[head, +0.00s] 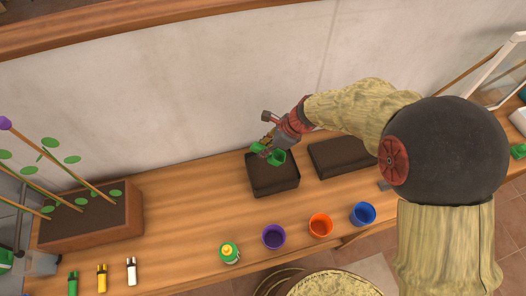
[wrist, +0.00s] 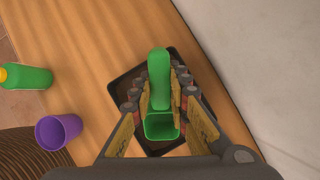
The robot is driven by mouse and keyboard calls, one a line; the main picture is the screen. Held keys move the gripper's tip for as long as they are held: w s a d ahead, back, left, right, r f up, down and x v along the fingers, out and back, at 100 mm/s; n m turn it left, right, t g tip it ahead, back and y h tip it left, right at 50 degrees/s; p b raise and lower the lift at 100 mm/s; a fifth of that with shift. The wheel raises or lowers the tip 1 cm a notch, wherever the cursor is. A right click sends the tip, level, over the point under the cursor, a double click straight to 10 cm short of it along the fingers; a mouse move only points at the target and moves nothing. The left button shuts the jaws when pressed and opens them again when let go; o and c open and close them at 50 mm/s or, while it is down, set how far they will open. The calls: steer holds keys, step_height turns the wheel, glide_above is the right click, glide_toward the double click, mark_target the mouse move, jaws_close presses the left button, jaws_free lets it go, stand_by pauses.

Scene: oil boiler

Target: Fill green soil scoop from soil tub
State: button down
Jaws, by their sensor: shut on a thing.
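The soil tub (head: 274,187) is a dark square tray with brown soil, standing on the wooden bench. In the wrist view the scoop (wrist: 158,70) lies between the two fingers (wrist: 160,98), its hollow end toward the camera. The scoop's inside looks green, with no soil clearly seen in it. The tub's rim (wrist: 117,80) shows around the scoop. Whether the scoop touches the soil I cannot tell.
A second dark tray (head: 342,156) stands to the right of the tub. Purple (head: 273,236), orange (head: 320,225) and blue (head: 362,214) pots and a green bottle (head: 229,253) line the bench's front edge. A planter (head: 92,222) with staked plants stands left. The wall is close behind.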

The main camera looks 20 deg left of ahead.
steer(key=shift+w+d+y+b, duration=0.1)
steer(key=shift+d+y+b, duration=0.35)
steer(key=shift+b, duration=1.65)
steer(key=shift+d+y+b, duration=0.1)
steer(key=shift+y+b, duration=0.55)
steer(key=shift+b, duration=1.4)
step_height(320, 180, down, 6)
steer(key=b, duration=0.2)
steer(key=shift+b, duration=0.35)
steer(key=shift+f, duration=0.1)
steer(key=shift+a+p, duration=0.15)
steer(key=shift+p, duration=0.6)
steer(key=shift+a+h+p, duration=0.65)
steer(key=shift+h+p, duration=0.55)
steer(key=shift+p, duration=2.5)
steer(key=shift+a+r+p, duration=0.1)
steer(key=shift+r+p, duration=0.15)
steer(key=shift+p, duration=0.75)
steer(key=shift+s+a+r+h+p, duration=0.3)
steer(key=shift+r+h+p, duration=0.35)
steer(key=shift+p, duration=3.15)
